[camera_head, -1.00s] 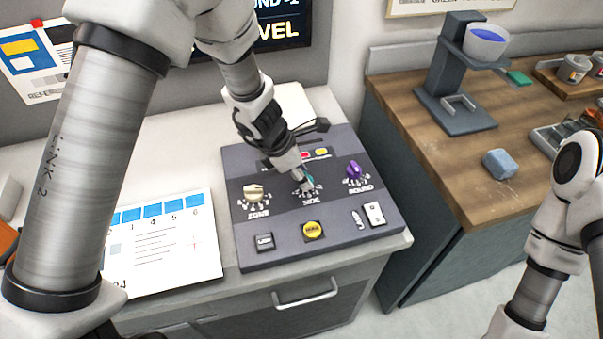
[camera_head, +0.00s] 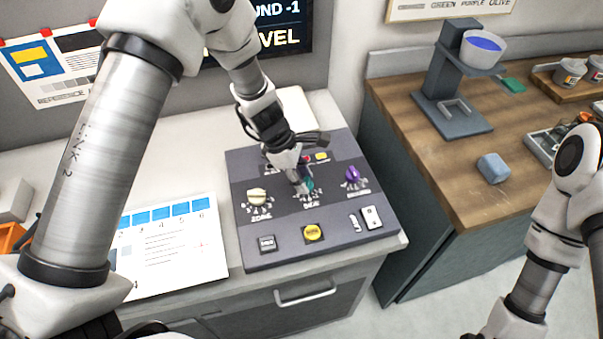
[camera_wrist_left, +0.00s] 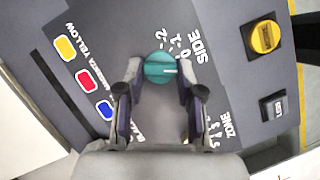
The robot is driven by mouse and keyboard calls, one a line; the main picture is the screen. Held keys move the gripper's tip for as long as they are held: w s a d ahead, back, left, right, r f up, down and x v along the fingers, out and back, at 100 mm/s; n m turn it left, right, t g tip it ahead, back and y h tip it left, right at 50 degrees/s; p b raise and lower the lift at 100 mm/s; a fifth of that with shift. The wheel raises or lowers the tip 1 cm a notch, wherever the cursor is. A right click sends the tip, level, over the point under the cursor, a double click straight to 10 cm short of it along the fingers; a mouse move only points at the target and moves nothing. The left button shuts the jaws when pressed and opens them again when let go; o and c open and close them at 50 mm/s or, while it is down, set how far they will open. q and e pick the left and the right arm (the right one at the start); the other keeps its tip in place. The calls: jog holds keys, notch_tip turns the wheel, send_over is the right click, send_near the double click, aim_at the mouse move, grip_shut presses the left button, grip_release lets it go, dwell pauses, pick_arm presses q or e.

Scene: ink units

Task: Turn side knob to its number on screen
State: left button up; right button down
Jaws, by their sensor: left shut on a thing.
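The side knob is a teal dial with a white pointer line, in the left wrist view (camera_wrist_left: 160,69) and partly hidden in the head view (camera_head: 308,184). Its printed scale shows -2, -1 and 0 around it. My left gripper (camera_head: 301,180) reaches down onto the panel and is shut on the knob, one finger on each side in the left wrist view (camera_wrist_left: 159,80). The control panel (camera_head: 290,222) lies on the white counter. The screen (camera_head: 280,28) on the wall is partly covered by my arm; "ND -1" and "VEL" are readable. My right gripper is out of view.
The cream zone knob (camera_head: 257,196) and purple round knob (camera_head: 352,174) flank the side knob. A printed sheet (camera_head: 178,250) lies left of the panel.

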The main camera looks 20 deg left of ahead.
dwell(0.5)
pick_arm(q)
jog(key=o, duration=0.9)
jog(key=shift+f, duration=0.1)
jog(key=shift+o, duration=1.3)
jog(key=shift+d, duration=0.15)
jog(key=v, duration=0.7)
jog(key=shift+r, duration=0.3)
